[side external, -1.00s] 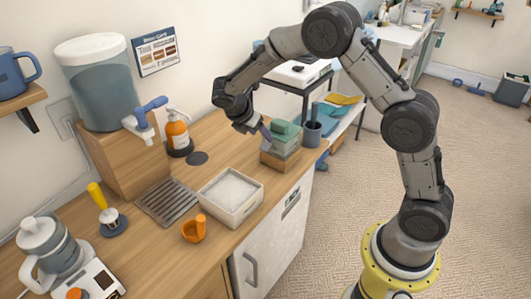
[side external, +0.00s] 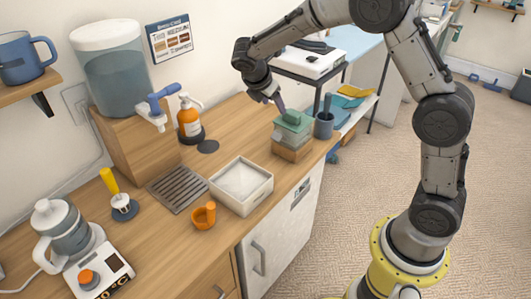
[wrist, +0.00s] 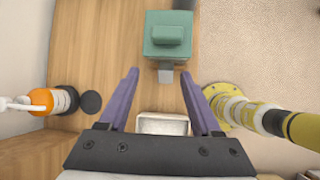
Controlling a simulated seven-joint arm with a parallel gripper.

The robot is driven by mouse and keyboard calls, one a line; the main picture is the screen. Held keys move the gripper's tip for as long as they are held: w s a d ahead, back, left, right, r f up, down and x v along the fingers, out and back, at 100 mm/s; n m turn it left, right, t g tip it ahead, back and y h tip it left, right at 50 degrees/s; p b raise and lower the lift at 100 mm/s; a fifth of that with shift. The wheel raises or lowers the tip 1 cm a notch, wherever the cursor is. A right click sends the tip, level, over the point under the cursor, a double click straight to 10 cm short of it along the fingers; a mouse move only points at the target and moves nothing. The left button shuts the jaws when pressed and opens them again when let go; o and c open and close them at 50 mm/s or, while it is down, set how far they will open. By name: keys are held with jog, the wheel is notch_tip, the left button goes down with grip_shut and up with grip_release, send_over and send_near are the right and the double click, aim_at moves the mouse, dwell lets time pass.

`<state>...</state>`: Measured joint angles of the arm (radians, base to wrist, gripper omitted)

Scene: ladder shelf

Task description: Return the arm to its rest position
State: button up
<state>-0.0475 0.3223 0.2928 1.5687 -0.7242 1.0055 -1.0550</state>
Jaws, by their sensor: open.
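My gripper (side external: 275,100) hangs over the far end of the wooden counter, above and slightly behind a green-topped block (side external: 292,121). In the wrist view my gripper (wrist: 160,82) shows two purple fingers spread wide apart with nothing between them. The green-topped block also shows in the wrist view (wrist: 167,35), ahead of the fingertips and apart from them. My arm is raised and bent, reaching over the counter from my yellow base.
A white tray (side external: 241,187) stands mid-counter, with an orange cup (side external: 203,216) in front. An orange bottle (side external: 188,118) stands by the wall near the water dispenser (side external: 113,70). A dark cup (side external: 324,122) stands beside the block.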

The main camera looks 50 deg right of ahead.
jog(key=s+a+r+m+t+y, duration=0.3)
jog(key=s+r+m, duration=0.4)
jog(key=s+r, duration=0.85)
jog(key=s+a+f+m+y, duration=0.1)
jog(key=s+a+f+m, duration=0.15)
jog(key=s, duration=0.25)
jog(key=s+a+f+m+t+y, duration=0.1)
jog(key=s+a+f+m, duration=0.1)
jog(key=s+m, duration=0.25)
jog(key=s+a+f+m+y, duration=0.2)
jog(key=s+a+m, duration=0.1)
jog(key=s, duration=0.2)
jog(key=w+d+r+n+g+h, duration=0.1)
jog(key=w+d+n+h, duration=0.1)
jog(key=w+d+n, duration=0.3)
jog(key=w+r+n+h, duration=0.1)
jog(key=w+n, duration=0.3)
jog(key=w, duration=0.3)
jog(key=w+d+r+n+g+h, duration=0.1)
jog(key=w+d+r+n+h, duration=0.2)
jog(key=w, duration=0.4)
jog(key=w+f+n+g, duration=0.1)
jog(key=w+f+n, duration=0.1)
jog(key=w+f, duration=0.3)
jog(key=w+f+n+g+h, duration=0.1)
jog(key=w+f, duration=0.5)
jog(key=f, duration=0.7)
jog(key=n+g, duration=0.1)
jog(key=n, duration=0.1)
jog(key=shift+d+n, duration=0.3)
